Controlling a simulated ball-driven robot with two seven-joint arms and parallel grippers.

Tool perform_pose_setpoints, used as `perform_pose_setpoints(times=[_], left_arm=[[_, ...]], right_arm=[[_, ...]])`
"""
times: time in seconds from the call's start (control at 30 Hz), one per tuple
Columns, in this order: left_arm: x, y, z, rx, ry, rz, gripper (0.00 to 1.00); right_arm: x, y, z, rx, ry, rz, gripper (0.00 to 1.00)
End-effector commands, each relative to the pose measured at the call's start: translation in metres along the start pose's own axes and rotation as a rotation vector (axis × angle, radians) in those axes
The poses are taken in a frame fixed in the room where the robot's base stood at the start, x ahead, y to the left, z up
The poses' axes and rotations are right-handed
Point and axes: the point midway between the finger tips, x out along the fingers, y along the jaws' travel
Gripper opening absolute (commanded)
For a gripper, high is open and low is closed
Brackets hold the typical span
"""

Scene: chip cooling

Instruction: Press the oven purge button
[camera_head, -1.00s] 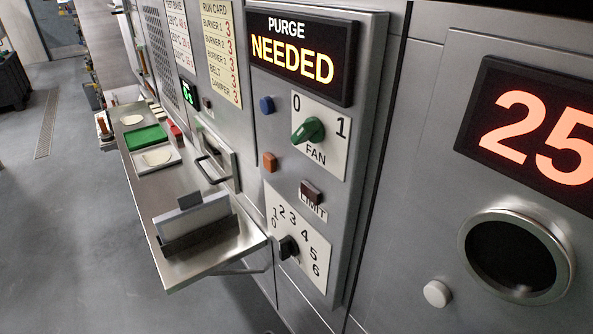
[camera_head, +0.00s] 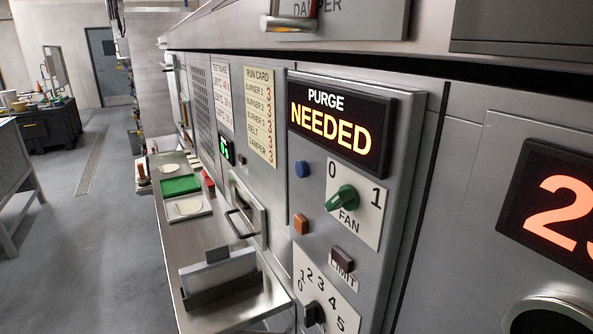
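The oven control panel (camera_head: 412,130) carries a lit display (camera_head: 338,127) reading "PURGE NEEDED". Below its left end is a blue button (camera_head: 302,169), and lower down an orange button (camera_head: 300,223). Neither has a label that I can read, so I cannot tell which is the purge button. A green fan knob (camera_head: 343,198) sits on a white plate marked 0 and 1; its exact setting is unclear. A dark button or lamp (camera_head: 342,259) is at the LIMIT label. Neither of my grippers is in view.
A black numbered dial (camera_head: 313,314) is low on the panel. A steel shelf (camera_head: 188,239) juts out at left, holding a card holder (camera_head: 219,279) and a green tray (camera_head: 180,185). A damper handle (camera_head: 289,22) projects overhead. The grey floor at left is mostly open.

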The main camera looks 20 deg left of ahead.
Motion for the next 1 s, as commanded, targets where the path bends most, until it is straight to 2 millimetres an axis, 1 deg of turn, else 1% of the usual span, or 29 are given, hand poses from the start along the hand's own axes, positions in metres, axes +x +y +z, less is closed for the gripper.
perform_pose_setpoints(times=[0.03, 0.07, 1.0], left_arm=[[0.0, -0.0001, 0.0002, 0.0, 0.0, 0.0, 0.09], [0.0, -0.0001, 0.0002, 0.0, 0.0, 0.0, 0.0], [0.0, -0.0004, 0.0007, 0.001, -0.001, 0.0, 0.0]], right_arm=[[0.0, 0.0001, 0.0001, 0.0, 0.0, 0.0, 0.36], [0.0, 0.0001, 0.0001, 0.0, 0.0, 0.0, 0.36], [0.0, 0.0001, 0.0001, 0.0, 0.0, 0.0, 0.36]])
